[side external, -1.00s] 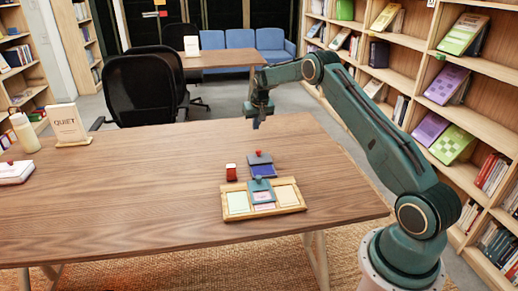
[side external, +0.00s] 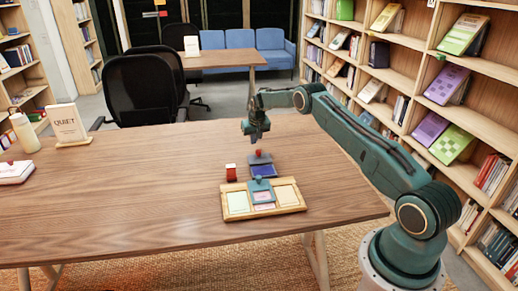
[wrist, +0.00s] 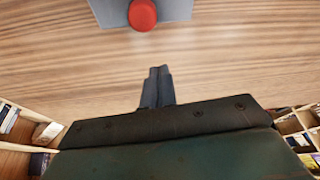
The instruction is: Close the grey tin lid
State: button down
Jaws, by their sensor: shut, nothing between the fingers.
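The grey tin stands open on the table, with a dark blue pad (side external: 263,171) showing inside. Its grey lid (side external: 261,160) is raised at the back of the tin and carries a red knob (side external: 259,152). In the wrist view, part of the grey lid (wrist: 108,12) and the red knob (wrist: 142,14) show at the top edge. My gripper (side external: 255,139) is shut and empty, just behind and above the lid in the side view. Its closed fingertips (wrist: 160,72) are apart from the knob in the wrist view.
A wooden tray (side external: 235,217) with cards and a teal piece (side external: 261,188) lies in front of the tin. A sign (side external: 68,125), bottle (side external: 24,132) and white box (side external: 16,174) are far left. The table's middle-left is clear.

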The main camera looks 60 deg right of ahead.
aim_at(260, 163)
jog(key=shift+f, duration=0.25)
jog(key=shift+s+a, duration=0.6)
jog(key=shift+s, duration=0.2)
jog(key=shift+s+a, duration=0.55)
jog(key=shift+s, duration=0.2)
jog(key=shift+s+a, duration=2.8)
jog(key=shift+s, duration=0.05)
jog(key=shift+s+a+f, duration=0.1)
jog(key=shift+s, duration=0.05)
